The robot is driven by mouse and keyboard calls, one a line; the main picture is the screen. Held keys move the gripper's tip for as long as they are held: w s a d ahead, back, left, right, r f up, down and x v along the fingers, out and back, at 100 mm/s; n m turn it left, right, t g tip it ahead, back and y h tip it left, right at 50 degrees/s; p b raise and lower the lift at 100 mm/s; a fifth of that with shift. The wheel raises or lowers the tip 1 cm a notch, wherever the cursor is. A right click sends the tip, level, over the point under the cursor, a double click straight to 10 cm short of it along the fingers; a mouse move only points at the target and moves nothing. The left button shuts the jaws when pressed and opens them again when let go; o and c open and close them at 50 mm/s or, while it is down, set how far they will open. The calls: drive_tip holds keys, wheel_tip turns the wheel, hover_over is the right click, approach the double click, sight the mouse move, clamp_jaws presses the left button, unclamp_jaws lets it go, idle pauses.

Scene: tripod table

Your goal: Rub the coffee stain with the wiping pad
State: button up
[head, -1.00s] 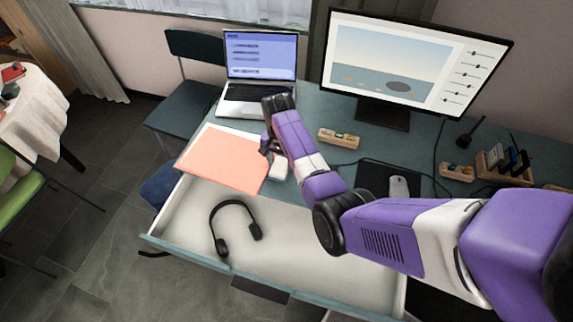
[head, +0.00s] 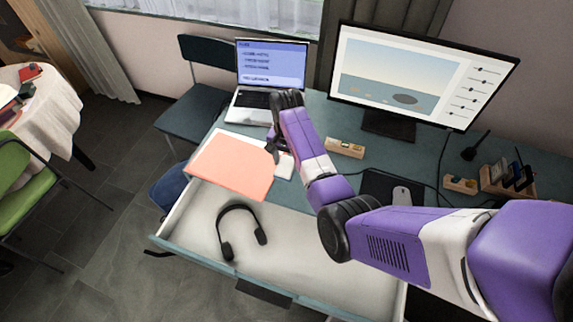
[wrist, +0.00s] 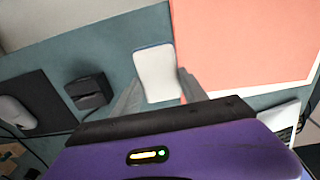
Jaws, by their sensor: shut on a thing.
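The wiping pad appears as a small white block with rounded corners (wrist: 156,72). My gripper (wrist: 160,90) is shut on it, with one grey finger at each side in the wrist view. In the head view my gripper (head: 277,152) is over the desk, just right of the pink sheet, and the white pad (head: 284,166) shows below it. I cannot tell whether the pad touches the desk top. I cannot make out a coffee stain in either view; my arm and the pad hide part of the desk.
A pink sheet with a white border (head: 230,166) lies left of the pad. An open drawer (head: 290,262) holds black headphones (head: 242,232). A laptop (head: 268,75), a monitor (head: 425,72) and a wooden tray (head: 345,148) stand behind. A dark block (wrist: 90,92) sits near the pad.

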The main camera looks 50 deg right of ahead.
drive_tip(key=shift+r, duration=0.35)
drive_tip(key=shift+r, duration=1.55)
